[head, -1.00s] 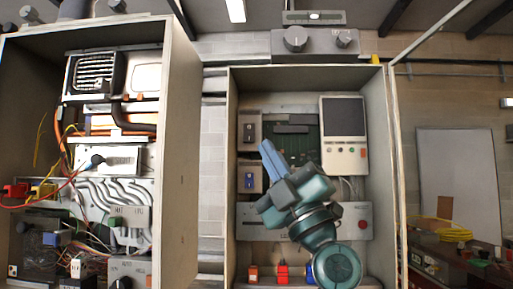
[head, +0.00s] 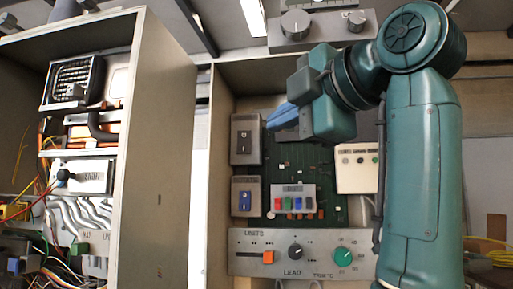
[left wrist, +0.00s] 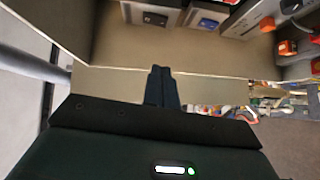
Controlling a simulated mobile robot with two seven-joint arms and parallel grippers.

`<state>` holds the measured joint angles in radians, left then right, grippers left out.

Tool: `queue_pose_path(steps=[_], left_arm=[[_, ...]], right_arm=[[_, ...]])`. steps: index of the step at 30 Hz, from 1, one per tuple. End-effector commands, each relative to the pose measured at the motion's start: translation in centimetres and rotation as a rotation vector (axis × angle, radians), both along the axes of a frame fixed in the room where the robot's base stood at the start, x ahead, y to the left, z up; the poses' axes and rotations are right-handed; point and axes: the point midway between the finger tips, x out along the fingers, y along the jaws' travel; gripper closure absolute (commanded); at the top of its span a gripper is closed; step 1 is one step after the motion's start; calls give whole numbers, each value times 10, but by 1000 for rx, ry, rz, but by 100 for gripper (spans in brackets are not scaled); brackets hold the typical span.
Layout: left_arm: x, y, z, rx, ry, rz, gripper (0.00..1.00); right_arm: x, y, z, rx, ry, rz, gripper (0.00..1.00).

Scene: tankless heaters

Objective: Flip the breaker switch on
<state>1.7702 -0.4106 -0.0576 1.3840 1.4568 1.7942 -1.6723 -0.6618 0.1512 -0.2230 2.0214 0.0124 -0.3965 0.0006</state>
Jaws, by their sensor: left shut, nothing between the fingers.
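Two grey switch boxes are mounted one above the other in the right cabinet in the head view. The upper box has a black rocker switch (head: 243,141); the lower has a blue rocker switch (head: 244,200). I cannot tell which is the breaker, or their on/off state. My left gripper (head: 270,122) is shut and empty, its blue fingers pointing left, close to the upper box's right edge; contact is unclear. In the left wrist view the shut fingers (left wrist: 161,72) are dark, with the black switch (left wrist: 155,18) and blue switch (left wrist: 208,22) beyond at the top.
A control panel with a black knob (head: 295,251) and a green knob (head: 342,256) sits below the switches. Several coloured buttons are on a small block (head: 293,199). The left cabinet's side wall (head: 165,150) stands to the left. My arm covers the cabinet's right side.

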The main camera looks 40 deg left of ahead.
Motion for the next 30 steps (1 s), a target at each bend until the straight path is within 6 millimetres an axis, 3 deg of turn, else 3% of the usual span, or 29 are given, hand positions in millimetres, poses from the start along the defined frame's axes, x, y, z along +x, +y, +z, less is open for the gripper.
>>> queue_pose_path(steps=[10,24,30], left_arm=[[3,10,-1,-1,-1,2,100],[27,99,-7,2,-1,8,100],[53,111,-10,3,2,5,100]], right_arm=[[-6,0,-3,-1,16,0,100],[-2,-2,8,-3,28,-19,100],[-4,-4,11,-15,44,-16,100]])
